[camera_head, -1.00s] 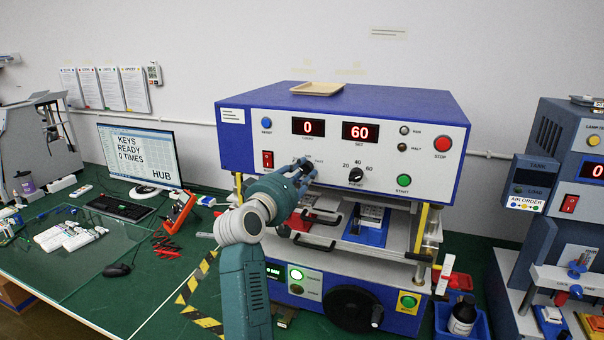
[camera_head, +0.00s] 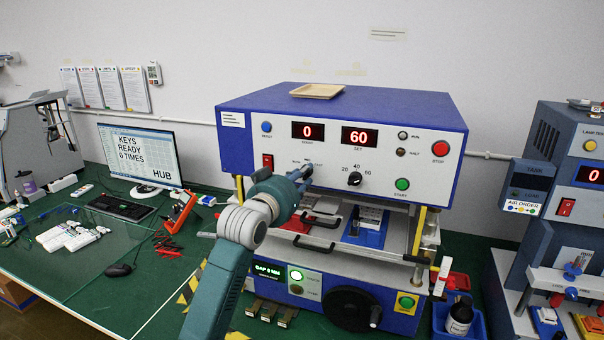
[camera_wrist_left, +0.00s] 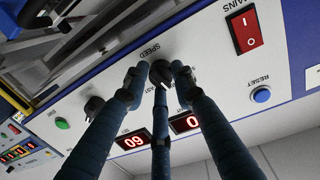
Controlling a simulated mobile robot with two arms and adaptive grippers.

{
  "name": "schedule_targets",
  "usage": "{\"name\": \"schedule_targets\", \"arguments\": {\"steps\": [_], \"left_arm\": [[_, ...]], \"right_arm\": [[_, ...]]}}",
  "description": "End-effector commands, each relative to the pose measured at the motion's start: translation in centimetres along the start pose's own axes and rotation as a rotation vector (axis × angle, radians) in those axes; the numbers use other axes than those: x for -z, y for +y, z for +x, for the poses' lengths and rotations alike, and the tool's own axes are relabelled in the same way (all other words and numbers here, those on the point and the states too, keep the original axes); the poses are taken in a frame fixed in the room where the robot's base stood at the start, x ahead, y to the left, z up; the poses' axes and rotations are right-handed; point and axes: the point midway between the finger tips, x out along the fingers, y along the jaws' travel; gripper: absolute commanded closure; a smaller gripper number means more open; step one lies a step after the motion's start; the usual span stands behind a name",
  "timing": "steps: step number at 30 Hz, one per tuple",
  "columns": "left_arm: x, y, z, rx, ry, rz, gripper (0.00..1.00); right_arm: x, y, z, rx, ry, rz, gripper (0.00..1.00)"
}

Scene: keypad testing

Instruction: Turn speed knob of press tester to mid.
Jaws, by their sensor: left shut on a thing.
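The press tester (camera_head: 235,150) is a blue and white machine with a control panel. Its speed knob (camera_wrist_left: 161,69) is a small dark knob beside the word SPEED in the wrist view, which sees the panel upside down. My left gripper (camera_wrist_left: 158,80) has its dark blue fingers closed around the knob. In the head view the left gripper (camera_head: 304,174) is at the panel, left of the preset knob, and mostly hides the speed knob. The knob's pointer is hard to read behind the fingers. My right gripper is not in view.
The preset knob (camera_head: 355,179) is to the right of the gripper, and the red mains switch (camera_head: 268,161) to its left. Press handles (camera_head: 315,247) stick out below. A monitor (camera_head: 140,155) and keyboard (camera_head: 121,207) stand on the left. Another machine (camera_head: 560,180) stands right.

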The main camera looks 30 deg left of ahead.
Motion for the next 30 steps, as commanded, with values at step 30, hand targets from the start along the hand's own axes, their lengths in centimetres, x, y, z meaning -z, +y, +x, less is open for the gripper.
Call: {"name": "schedule_targets", "arguments": {"steps": [30], "left_arm": [[-0.81, 0.03, 0.08, 0.011, -0.029, 0.204, 0.64]], "right_arm": [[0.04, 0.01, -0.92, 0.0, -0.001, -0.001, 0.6]]}}
